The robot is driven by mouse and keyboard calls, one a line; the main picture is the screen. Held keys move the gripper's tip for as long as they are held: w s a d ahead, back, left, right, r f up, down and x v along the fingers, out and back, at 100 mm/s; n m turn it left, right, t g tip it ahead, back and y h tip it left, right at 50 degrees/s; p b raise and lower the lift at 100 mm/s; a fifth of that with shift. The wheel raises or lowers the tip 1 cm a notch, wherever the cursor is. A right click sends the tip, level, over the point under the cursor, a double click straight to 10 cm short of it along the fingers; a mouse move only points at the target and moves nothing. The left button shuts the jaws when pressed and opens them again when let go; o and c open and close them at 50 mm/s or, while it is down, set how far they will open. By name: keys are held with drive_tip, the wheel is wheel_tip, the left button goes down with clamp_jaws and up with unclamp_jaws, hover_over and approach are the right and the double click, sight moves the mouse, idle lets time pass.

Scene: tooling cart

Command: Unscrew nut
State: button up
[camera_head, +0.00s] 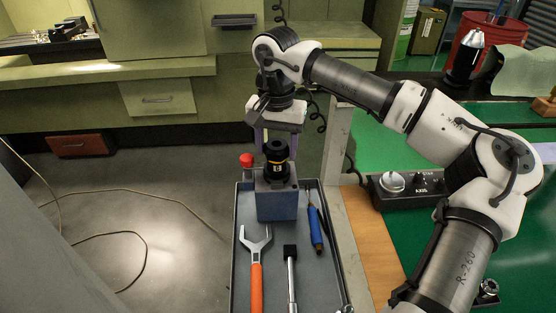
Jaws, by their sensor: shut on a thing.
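A black tool holder (277,170) with a small yellow mark stands upright in a blue block (278,203) on the cart tray. The dark nut (276,149) forms its top. My gripper (275,142) is above the block, pointing down, with its purple fingers around the top of the holder. It is shut on the nut. The exact finger contact is partly hidden behind the holder.
The grey tray (242,285) also holds an orange-handled wrench (256,260), a dark-headed tool (291,275) and a blue-handled tool (316,230). A red knob (247,160) stands left of the holder. A control box (405,190) sits right on the green surface.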

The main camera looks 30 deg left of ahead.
drive_tip(key=n+p, duration=0.1)
drive_tip(key=n, duration=0.4)
drive_tip(key=shift+n, duration=0.3)
drive_tip(key=n, duration=0.6)
drive_tip(key=o, duration=1.4)
drive_tip(key=shift+c, duration=0.2)
